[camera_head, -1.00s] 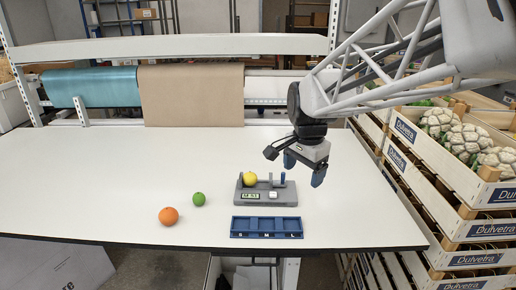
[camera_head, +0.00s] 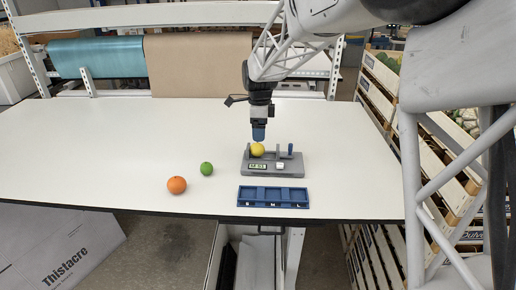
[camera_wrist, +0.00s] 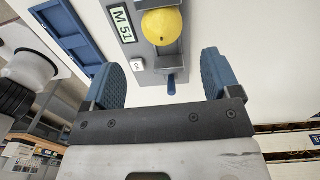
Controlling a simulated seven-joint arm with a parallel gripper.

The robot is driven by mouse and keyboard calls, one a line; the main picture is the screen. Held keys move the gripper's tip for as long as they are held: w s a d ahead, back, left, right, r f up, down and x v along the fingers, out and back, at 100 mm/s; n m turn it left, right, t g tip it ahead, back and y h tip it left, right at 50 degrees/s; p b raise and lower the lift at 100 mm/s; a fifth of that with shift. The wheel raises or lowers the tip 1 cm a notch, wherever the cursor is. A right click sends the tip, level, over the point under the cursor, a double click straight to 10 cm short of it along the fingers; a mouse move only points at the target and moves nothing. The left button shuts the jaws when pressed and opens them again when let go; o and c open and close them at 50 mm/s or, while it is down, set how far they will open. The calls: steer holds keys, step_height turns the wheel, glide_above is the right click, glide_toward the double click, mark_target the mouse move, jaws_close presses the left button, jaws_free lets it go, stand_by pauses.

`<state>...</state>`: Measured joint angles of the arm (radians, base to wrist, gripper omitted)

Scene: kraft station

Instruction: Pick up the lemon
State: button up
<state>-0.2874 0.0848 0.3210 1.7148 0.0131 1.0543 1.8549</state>
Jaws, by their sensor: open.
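The yellow lemon (camera_head: 257,150) sits on a grey measuring device (camera_head: 290,169) with a small display on the white table. In the wrist view the lemon (camera_wrist: 162,26) lies at the top, beyond my fingertips and roughly midway between them. The device's display there reads "M 51". My gripper (camera_head: 259,135) is above the device, pointing down, just over the lemon in the head view. In the wrist view my gripper (camera_wrist: 164,72) has its two blue fingers wide apart with nothing between them.
A blue tray (camera_head: 273,204) with lettered compartments lies in front of the device. A green lime (camera_head: 206,169) and an orange (camera_head: 177,185) lie to its left. A blue post (camera_head: 290,149) rises from the device's right side. Crates (camera_head: 440,170) stand right of the table.

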mark_target(258, 148)
steer(key=shift+w+a+f, duration=0.15)
steer(key=shift+w+a, duration=0.05)
steer(key=shift+s+f, duration=0.1)
steer(key=shift+f, duration=1.2)
steer(key=shift+a+f, duration=0.1)
steer(key=shift+f, duration=2.5)
steer(key=c, duration=1.1)
steer(key=shift+r, duration=0.15)
